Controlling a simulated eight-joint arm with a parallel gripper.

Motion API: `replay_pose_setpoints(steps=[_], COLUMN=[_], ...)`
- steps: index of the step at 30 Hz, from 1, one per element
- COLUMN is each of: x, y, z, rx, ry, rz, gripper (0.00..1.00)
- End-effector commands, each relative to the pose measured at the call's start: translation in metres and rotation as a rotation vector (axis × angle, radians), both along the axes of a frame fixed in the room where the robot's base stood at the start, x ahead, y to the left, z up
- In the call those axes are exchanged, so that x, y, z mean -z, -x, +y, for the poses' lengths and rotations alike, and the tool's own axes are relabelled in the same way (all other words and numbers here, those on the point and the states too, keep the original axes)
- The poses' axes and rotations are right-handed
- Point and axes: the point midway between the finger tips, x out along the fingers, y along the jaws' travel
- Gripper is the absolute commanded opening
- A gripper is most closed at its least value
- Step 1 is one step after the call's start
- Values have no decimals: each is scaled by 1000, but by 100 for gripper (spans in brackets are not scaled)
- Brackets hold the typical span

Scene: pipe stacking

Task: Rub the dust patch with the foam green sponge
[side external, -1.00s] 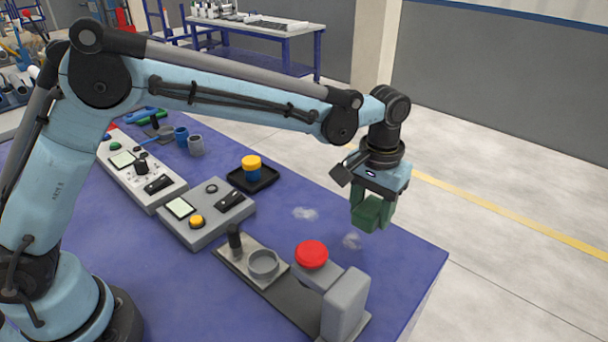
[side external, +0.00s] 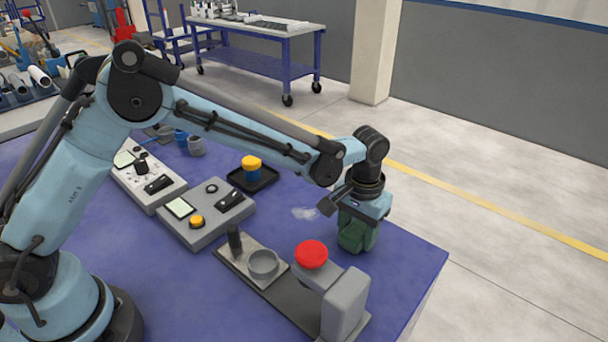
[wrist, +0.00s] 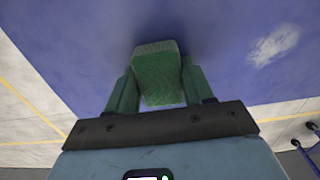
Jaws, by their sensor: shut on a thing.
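The foam green sponge (side external: 354,238) is between the green fingers of my gripper (side external: 358,232), over the right part of the blue table. In the wrist view the sponge (wrist: 158,75) sits between both fingers of my gripper (wrist: 158,84), which is shut on it. The sponge is at or very near the table top; I cannot tell whether it touches. A pale dust patch (side external: 305,213) lies to the left of the sponge in the side view. A dust patch (wrist: 273,45) shows at the upper right in the wrist view. Any dust under the sponge is hidden.
A red round button (side external: 311,254) on a grey fixture (side external: 343,305) stands close to the lower left of the gripper. A black tray (side external: 265,181) holds a yellow and blue piece. Grey control boxes (side external: 205,215) stand further left. The table's right edge is near.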

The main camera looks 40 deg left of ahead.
Motion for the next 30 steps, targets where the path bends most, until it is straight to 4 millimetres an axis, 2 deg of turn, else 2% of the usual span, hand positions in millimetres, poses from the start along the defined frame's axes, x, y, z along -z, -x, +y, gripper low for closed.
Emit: replay_pose_setpoints(steps=[6, 20, 24, 30], x=[0, 0, -23, -39], y=[0, 0, 0, 0], z=[21, -23, -21, -21], rx=[-3, 3, 0, 0], ry=[0, 1, 0, 0], rz=[0, 0, 0, 0], gripper=[18, 18, 18, 18])
